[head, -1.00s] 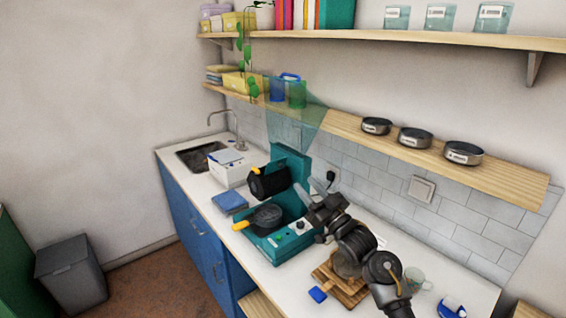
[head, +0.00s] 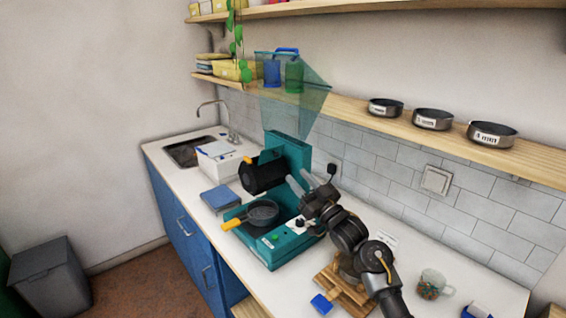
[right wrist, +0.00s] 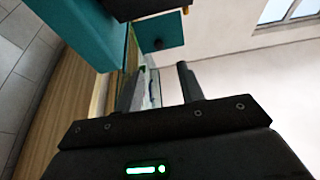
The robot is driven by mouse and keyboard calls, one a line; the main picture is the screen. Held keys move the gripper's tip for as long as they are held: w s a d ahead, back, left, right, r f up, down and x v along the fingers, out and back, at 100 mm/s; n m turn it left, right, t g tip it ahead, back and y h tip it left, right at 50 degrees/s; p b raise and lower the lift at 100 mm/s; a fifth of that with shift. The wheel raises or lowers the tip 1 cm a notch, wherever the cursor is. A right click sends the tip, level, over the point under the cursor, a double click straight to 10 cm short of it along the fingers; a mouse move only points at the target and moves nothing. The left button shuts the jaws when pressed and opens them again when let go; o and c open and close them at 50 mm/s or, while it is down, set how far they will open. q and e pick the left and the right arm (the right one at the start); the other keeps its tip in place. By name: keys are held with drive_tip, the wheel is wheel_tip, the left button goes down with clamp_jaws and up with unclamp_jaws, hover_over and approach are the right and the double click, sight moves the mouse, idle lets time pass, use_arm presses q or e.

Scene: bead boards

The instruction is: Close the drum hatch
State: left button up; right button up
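A teal roaster-like machine (head: 290,150) stands on the counter with a clear teal funnel (head: 292,92) above it. A black drum (head: 265,177) juts from its front, with a yellow piece (head: 251,161) at its left edge. I cannot clearly make out the hatch or how far it stands open. A dark round pan (head: 263,213) with a yellow handle sits on the base below. My right gripper (head: 301,182) is just right of the drum, fingers toward the machine. In the right wrist view the fingers (right wrist: 160,78) are apart, with nothing clearly held. My left gripper is out of view.
A white box (head: 217,165) and a blue book-like block (head: 220,197) lie left of the machine, near the sink (head: 185,152). A wooden board (head: 345,290), a blue item (head: 321,304) and a mug (head: 432,284) are at right. A shelf with several tins (head: 432,119) runs above.

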sight(277, 155)
drive_tip(key=b+x, duration=0.3)
drive_tip(key=x, duration=0.5)
drive_tip(key=shift+w+a+f, duration=0.15)
drive_tip(key=shift+w, duration=0.05)
drive_tip(key=shift+w+a+r+b, duration=0.2)
drive_tip(key=shift+w+a+b, duration=0.05)
drive_tip(key=shift+w+b, duration=0.1)
drive_tip(key=shift+s, duration=0.1)
